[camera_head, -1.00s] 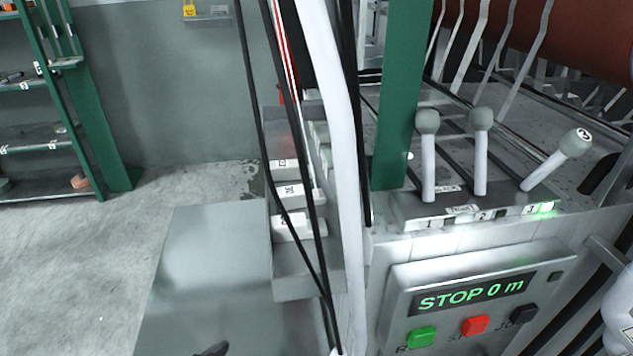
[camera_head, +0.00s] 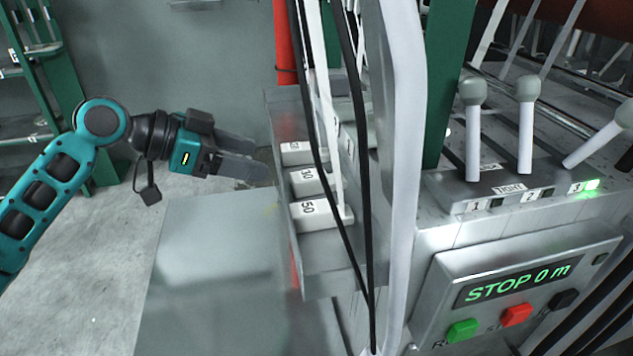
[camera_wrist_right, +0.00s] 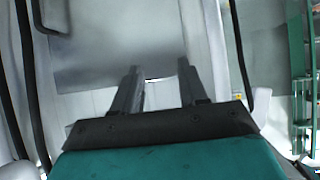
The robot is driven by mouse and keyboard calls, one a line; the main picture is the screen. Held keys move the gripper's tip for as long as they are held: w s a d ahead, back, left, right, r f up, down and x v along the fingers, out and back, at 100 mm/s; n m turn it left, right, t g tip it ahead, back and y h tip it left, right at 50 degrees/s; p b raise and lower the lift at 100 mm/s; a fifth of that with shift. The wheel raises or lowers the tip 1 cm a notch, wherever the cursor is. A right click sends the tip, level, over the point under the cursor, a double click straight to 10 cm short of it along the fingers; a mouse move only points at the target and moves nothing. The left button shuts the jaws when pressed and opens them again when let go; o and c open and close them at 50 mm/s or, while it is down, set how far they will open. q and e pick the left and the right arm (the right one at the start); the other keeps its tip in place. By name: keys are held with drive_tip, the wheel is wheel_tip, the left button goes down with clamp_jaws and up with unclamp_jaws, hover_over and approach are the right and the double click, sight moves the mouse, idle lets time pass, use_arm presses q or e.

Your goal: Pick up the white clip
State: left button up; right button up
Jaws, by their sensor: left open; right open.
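I cannot make out a separate white clip for certain in either view. In the head view, several white labelled blocks sit in a row on a grey metal tray; the nearest white block (camera_head: 327,215) is marked 50, and a white block (camera_head: 306,183) marked 30 is behind it. My left gripper (camera_head: 262,160) is open and empty, left of the tray and pointing right towards the blocks, apart from them. My right gripper (camera_wrist_right: 158,68) shows in the right wrist view, open with nothing between its fingers, facing a grey metal panel.
Black cables and a white curved post (camera_head: 400,150) stand in front of the tray. To the right are grey-knobbed levers (camera_head: 527,120) and a control panel reading STOP 0 m (camera_head: 515,285). A green shelf rack (camera_head: 35,60) stands at far left. Floor at left is open.

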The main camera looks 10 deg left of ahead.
use_arm(q)
approach(319, 172)
drive_tip(key=shift+w+d+f, duration=0.1)
drive_tip(key=shift+d+f, duration=0.25)
drive_tip(key=shift+d, duration=0.2)
drive_tip(key=shift+w+d+f, duration=0.15)
drive_tip(key=shift+d+f, duration=0.15)
drive_tip(key=shift+d, duration=0.3)
drive_tip(key=x, duration=0.5)
drive_tip(key=shift+w+a, duration=0.25)
drive_tip(key=shift+w, duration=0.1)
drive_tip(key=c, duration=1.1)
drive_tip(key=shift+c, duration=0.2)
